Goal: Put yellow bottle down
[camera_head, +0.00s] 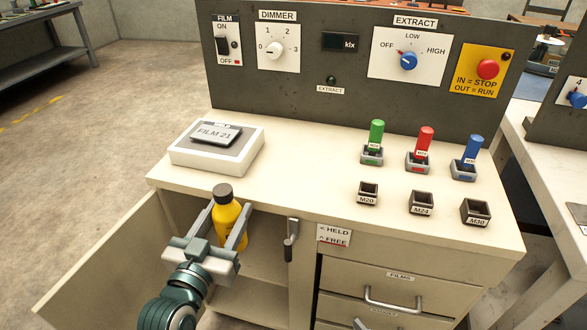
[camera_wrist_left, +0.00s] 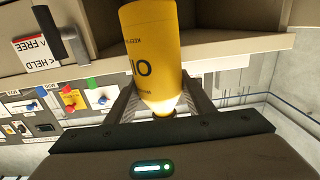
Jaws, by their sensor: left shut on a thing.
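The yellow bottle (camera_head: 226,222) with a dark cap is between the fingers of my left gripper (camera_head: 229,225), in front of the open cupboard below the countertop. It stands roughly upright in the head view. In the left wrist view the bottle (camera_wrist_left: 152,50) fills the space between the fingers of my left gripper (camera_wrist_left: 165,100), which is shut on it. Dark print shows on its side. Whether its base touches the cupboard's shelf (camera_head: 265,262) cannot be told.
The open cupboard door (camera_head: 105,255) stands out to the left. A latch handle (camera_head: 291,240) is right of the opening, beside drawers (camera_head: 385,285). The countertop (camera_head: 300,170) holds a white box (camera_head: 215,150) marked FILM 21, coloured pegs in holders and empty sockets. A control panel (camera_head: 345,75) rises behind.

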